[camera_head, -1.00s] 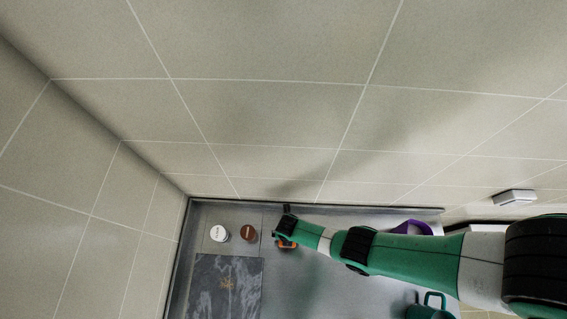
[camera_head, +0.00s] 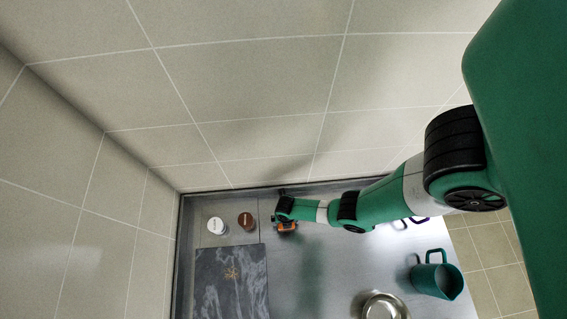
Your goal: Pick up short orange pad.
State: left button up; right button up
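The arm in view comes in from the right, and its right gripper (camera_head: 277,220) is low over the back of the grey counter. A small orange thing (camera_head: 287,227) shows right at this gripper, partly covered by it. It may be the short orange pad. I cannot tell whether the fingers hold it or are only above or beside it. The fingers are too small and dark to tell open from shut. My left gripper is not in view.
Left of the gripper stand a white-topped jar (camera_head: 216,225) and a brown-topped jar (camera_head: 245,220). A dark marbled board (camera_head: 230,285) lies in front of them. A green pitcher (camera_head: 437,276) and a metal bowl (camera_head: 384,306) are at the right. A tiled wall (camera_head: 250,80) rises behind.

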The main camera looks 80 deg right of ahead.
jog(key=shift+c, duration=0.3)
jog(key=shift+r, duration=0.1)
jog(key=c, duration=1.2)
